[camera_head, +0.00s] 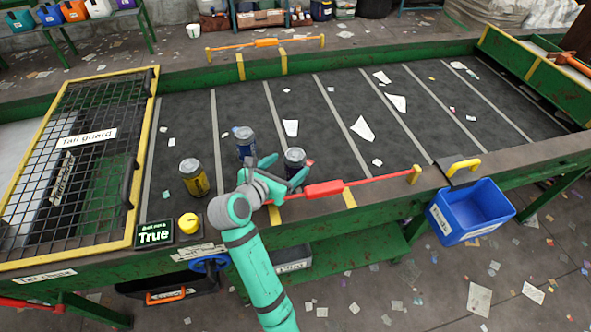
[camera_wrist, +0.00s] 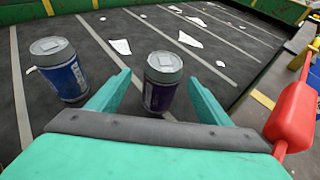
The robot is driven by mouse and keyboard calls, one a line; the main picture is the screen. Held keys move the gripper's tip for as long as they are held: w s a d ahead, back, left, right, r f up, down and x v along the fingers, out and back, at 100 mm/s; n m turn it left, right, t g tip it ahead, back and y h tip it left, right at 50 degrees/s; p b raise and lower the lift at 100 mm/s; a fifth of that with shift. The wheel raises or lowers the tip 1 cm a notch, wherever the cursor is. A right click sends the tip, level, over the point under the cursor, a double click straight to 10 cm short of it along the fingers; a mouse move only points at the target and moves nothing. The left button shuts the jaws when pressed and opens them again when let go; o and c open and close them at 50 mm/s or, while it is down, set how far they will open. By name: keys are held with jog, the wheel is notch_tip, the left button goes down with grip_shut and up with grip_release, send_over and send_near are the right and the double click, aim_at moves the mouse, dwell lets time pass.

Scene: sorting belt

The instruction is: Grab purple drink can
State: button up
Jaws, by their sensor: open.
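The purple drink can (camera_head: 294,158) stands upright on the dark belt near its front edge. In the wrist view the dark purple can (camera_wrist: 160,92) with a grey lid shows between the two teal fingers. My gripper (camera_head: 284,172) is open, with its fingers to either side of the can; it also shows in the wrist view (camera_wrist: 160,84).
A blue can (camera_head: 245,142) stands left of the purple can, and a yellow can (camera_head: 194,178) farther left. A red pull-cord handle (camera_head: 324,189) runs along the front edge at right. A mesh tail guard (camera_head: 75,150) covers the left end. A blue bin (camera_head: 470,212) hangs at right.

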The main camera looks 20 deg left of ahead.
jog(key=shift+d+x, duration=0.2)
jog(key=shift+x, duration=2.1)
jog(key=shift+s, duration=0.1)
jog(key=c, duration=1.1)
jog(key=shift+r, duration=0.1)
